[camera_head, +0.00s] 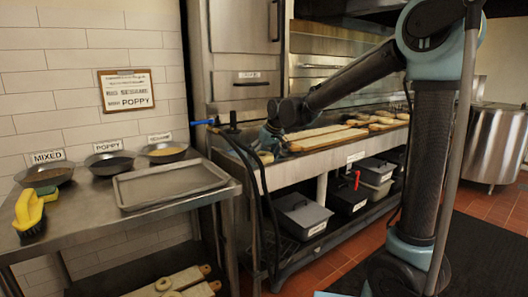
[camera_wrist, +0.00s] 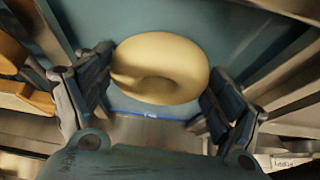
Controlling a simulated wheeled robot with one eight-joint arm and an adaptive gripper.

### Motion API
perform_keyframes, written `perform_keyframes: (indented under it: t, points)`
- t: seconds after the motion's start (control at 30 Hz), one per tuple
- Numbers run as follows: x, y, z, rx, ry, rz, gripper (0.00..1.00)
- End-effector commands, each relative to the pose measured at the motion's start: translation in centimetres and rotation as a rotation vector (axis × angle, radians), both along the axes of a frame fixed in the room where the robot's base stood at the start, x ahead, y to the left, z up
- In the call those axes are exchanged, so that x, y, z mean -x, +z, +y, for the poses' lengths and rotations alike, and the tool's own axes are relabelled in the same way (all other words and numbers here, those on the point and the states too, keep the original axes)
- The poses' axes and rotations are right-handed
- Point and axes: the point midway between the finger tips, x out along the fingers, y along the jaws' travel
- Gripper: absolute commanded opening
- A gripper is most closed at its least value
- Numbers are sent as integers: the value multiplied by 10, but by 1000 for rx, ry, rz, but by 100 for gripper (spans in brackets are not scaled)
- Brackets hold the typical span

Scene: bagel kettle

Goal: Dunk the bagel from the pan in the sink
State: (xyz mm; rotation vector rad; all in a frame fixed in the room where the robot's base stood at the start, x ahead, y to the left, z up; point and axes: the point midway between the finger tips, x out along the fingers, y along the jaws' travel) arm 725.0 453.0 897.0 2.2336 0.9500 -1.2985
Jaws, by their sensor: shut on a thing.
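A pale, smooth, ring-shaped bagel (camera_wrist: 165,50) fills the middle of the wrist view. My gripper (camera_wrist: 155,82) has a dark finger on each side of it and is shut on it. In the head view my gripper (camera_head: 267,146) is at the left end of the long steel counter, with the pale bagel (camera_head: 265,157) small at its tip. Under the bagel the wrist view shows a blue-grey surface (camera_wrist: 245,30), perhaps the sink's water; I cannot tell whether the bagel touches it. In the head view the sink is largely hidden.
Wooden boards (camera_head: 325,139) and several bagels (camera_head: 383,121) lie right of my gripper. A blue-handled tap (camera_head: 203,122) and dark hoses stand at its left. An empty tray (camera_head: 170,184), a yellow brush (camera_head: 29,212) and bowls of toppings (camera_head: 110,160) are on the left table. Lidded bins (camera_head: 302,214) sit below.

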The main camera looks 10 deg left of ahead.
Motion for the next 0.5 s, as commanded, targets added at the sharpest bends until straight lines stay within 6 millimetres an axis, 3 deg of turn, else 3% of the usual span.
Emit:
perform_keyframes:
  t: [0.5]
  points:
    - [-1, -45, -1, 0, -2, 0, 59]
